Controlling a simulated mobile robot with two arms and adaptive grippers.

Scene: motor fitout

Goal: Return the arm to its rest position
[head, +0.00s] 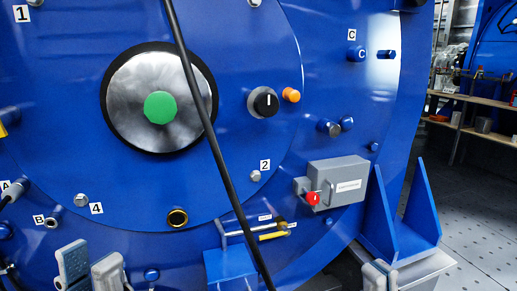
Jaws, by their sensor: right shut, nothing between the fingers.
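My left gripper (90,264) shows at the bottom left of the head view, its two grey fingers apart with nothing visible between them. It is in front of the lower part of the blue motor housing (240,45). My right gripper (378,274) shows only by its fingertips at the bottom edge, right of centre. Its fingers are together and hold nothing. It is below the grey box (347,178) and left of the blue bracket (418,215). Most of both arms is out of view.
A black cable (209,128) hangs across the housing. A green button (160,107), a black knob (265,102) and a red knob (312,198) stick out. A yellow-handled lever (272,235) is low in the middle. Shelves (470,125) and open floor (485,215) lie to the right.

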